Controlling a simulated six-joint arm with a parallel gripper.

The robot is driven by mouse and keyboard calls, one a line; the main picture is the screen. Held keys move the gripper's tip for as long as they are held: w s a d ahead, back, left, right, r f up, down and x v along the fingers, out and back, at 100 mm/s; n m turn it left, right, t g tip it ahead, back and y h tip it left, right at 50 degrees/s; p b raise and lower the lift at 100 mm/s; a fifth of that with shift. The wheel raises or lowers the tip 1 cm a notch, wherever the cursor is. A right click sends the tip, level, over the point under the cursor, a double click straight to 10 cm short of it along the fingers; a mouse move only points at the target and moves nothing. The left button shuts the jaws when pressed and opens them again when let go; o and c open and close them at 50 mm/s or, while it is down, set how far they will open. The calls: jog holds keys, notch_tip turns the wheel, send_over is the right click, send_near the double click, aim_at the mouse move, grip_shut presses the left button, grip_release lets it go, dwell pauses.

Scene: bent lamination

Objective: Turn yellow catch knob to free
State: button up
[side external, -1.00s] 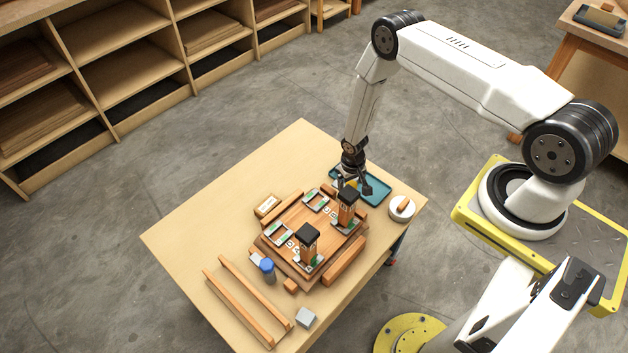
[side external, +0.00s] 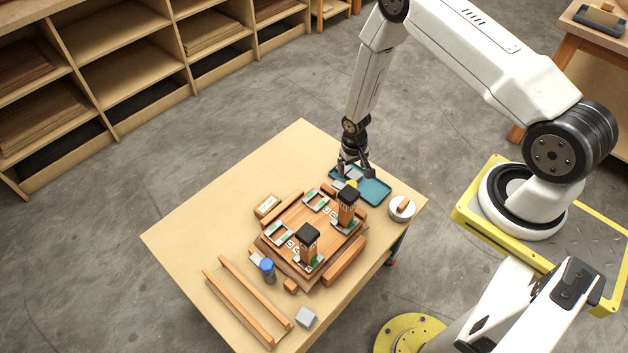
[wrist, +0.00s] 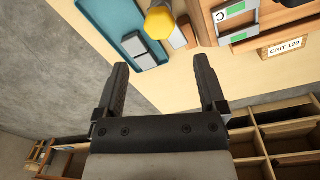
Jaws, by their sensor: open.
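The yellow catch knob (side external: 351,185) shows as a small spot behind the rear black-topped wooden post of the fixture. In the wrist view the yellow knob (wrist: 160,20) is at the top edge, partly cut off, with a hexagonal-looking end. My gripper (side external: 355,174) hangs above the knob, pointing down, fingers spread. In the wrist view my gripper (wrist: 161,64) is open and empty. The knob lies beyond the fingertips, roughly in line with the gap between them, touching neither. I cannot tell the knob's turn position.
The wooden fixture (side external: 300,222) carries two black-topped posts and small marked plates. A teal tray (side external: 375,193) with grey pieces lies behind it. A round white dish (side external: 402,208), a blue-capped bottle (side external: 267,268), two wooden rails (side external: 240,300) and a grey block (side external: 306,317) surround it.

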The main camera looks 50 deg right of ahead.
aim_at(351, 184)
dwell(0.4)
jog(key=n, duration=0.1)
jog(key=a+n, duration=0.1)
jog(key=n, duration=0.1)
jog(key=shift+w+f+g, duration=0.1)
jog(key=shift+f+g, duration=0.1)
jog(key=shift+g, duration=0.1)
jog(key=n+h, duration=0.1)
jog(key=n, duration=0.2)
jog(key=w+a+n+g+h, duration=0.1)
jog(key=n, duration=0.3)
jog(key=n+g+h, duration=0.1)
jog(key=n, duration=0.3)
jog(key=shift+w+a+f, duration=0.1)
jog(key=shift+w+a, duration=0.1)
jog(key=shift+w, duration=0.05)
jog(key=shift+f, duration=0.1)
jog(key=shift+x, duration=3.8)
jog(key=shift+d, duration=0.1)
